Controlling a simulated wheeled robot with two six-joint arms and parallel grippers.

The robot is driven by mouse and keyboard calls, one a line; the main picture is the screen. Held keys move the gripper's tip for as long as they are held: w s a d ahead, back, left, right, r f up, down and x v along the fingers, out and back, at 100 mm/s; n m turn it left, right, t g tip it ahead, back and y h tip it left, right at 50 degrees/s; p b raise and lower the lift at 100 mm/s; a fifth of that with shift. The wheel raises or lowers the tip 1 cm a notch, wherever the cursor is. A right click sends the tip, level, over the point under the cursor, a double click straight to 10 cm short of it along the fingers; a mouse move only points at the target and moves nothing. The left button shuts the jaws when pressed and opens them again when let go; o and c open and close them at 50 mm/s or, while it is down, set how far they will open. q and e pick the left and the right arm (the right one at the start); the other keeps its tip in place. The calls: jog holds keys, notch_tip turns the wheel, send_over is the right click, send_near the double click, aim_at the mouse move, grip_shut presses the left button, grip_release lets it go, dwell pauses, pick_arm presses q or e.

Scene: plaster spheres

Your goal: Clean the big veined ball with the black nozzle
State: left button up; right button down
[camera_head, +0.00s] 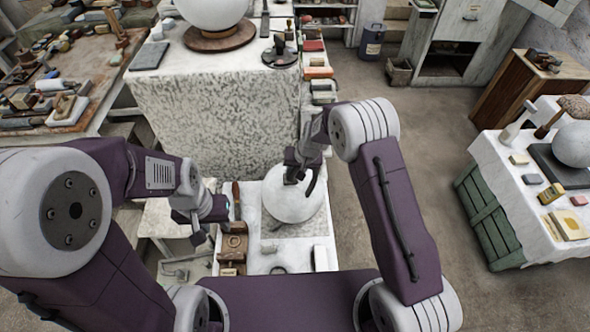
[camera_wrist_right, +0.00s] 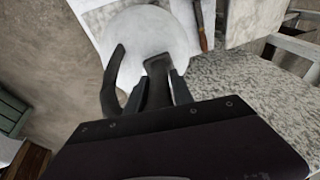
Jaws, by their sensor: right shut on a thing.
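A large pale ball (camera_head: 292,204) sits on the low white-topped table in front of me; veins are too faint to make out. It also shows in the right wrist view (camera_wrist_right: 150,38). My right gripper (camera_head: 292,165) is shut on the black nozzle (camera_wrist_right: 157,82), above the ball's upper part. A curved black piece (camera_wrist_right: 113,78) shows beside the nozzle. I cannot tell whether the nozzle touches the ball. My left gripper (camera_head: 197,236) hangs left of the ball at the table's left edge, apart from it; its fingers are too unclear to judge.
A brush (camera_head: 236,200), a brown wooden block (camera_head: 233,240) and a white block (camera_head: 320,258) lie around the ball. Another big ball (camera_head: 212,10) stands on a brown turntable (camera_head: 220,38) behind. A third ball (camera_head: 573,145) is on the right table. Open floor lies between.

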jog(key=shift+f, duration=0.15)
jog(key=shift+w, duration=0.15)
jog(key=shift+w+r+p, duration=0.3)
jog(key=shift+w+p, duration=0.1)
jog(key=shift+w, duration=0.1)
jog(key=shift+w+f, duration=0.1)
jog(key=shift+w, duration=0.1)
jog(key=shift+w+r, duration=0.2)
jog(key=shift+w, duration=0.5)
jog(key=shift+s+r+p, duration=0.35)
jog(key=shift+s+p, duration=0.05)
jog(key=shift+s+a+r, duration=0.1)
jog(key=shift+s+r, duration=0.15)
jog(key=shift+s, duration=0.2)
